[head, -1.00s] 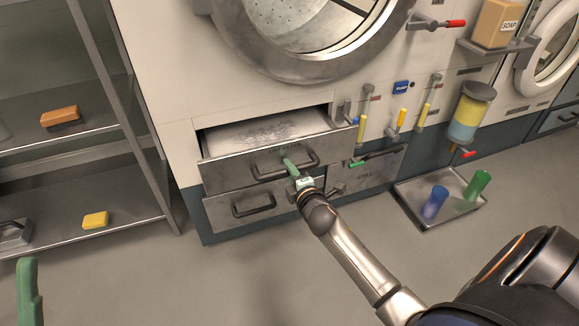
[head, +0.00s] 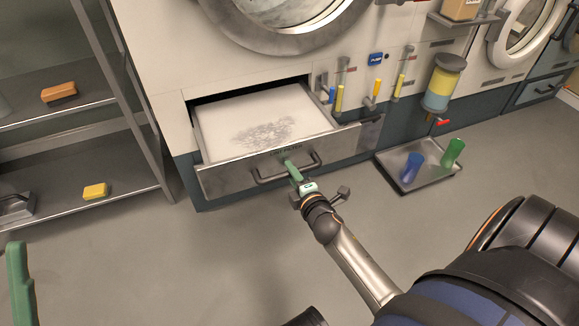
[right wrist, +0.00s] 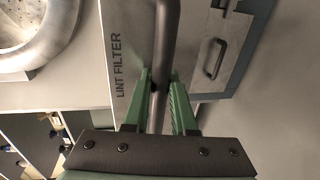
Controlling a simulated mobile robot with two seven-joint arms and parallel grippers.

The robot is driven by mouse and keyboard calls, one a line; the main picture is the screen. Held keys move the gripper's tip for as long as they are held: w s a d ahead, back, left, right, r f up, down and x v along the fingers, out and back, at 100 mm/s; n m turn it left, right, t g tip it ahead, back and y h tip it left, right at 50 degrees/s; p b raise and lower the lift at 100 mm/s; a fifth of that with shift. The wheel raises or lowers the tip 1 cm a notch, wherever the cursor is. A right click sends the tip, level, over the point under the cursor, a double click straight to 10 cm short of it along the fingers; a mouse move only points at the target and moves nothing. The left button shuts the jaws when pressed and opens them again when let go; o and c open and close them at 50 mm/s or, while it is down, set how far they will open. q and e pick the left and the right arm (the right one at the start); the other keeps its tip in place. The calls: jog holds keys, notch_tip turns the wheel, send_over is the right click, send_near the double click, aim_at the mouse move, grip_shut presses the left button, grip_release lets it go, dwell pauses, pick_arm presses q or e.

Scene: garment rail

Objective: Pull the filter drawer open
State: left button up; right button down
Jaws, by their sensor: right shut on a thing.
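The filter drawer (head: 225,181) stands well out from the machine front in the head view, with a white filter screen and a grey patch of lint (head: 262,133) inside. Its dark bar handle (head: 268,179) is on the front. My right gripper (head: 291,170) is shut on that handle. In the right wrist view the green fingers (right wrist: 160,95) lie on both sides of the handle bar (right wrist: 163,50), beside the words LINT FILTER on the drawer front (right wrist: 120,40).
A metal shelf (head: 90,150) with an orange block (head: 59,92) and a yellow sponge (head: 95,191) stands at left. A tray (head: 405,184) with a blue cup (head: 412,166) and a green cup (head: 453,152) lies on the floor at right. The floor before the drawer is clear.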

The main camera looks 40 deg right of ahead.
jog(key=shift+s, duration=0.15)
jog(key=c, duration=0.7)
grip_release()
jog(key=shift+c, duration=0.2)
